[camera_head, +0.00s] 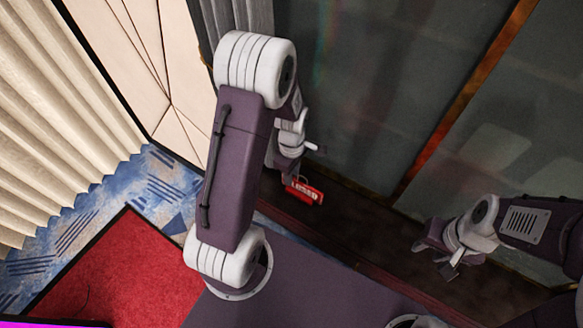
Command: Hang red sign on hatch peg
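A small red sign (304,192) with white lettering, partly covered at its left end, is at the middle of the head view, slightly tilted. A thin loop shows at its top. My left gripper (286,174) is directly above and beside the sign, mostly hidden behind my own arm and wrist. Its fingers are too dark and covered to show whether they hold the sign. My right gripper (436,260) is at the right, apart from the sign, with its fingers spread and nothing between them. I cannot make out the hatch peg.
Dark glassy panels (375,85) with an orange-brown strip (462,95) stand behind the sign. A dark ledge (345,238) runs below them. Pale curtains (50,110), a light panel (130,60), patterned blue carpet (65,235) and a red mat (125,270) are at the left.

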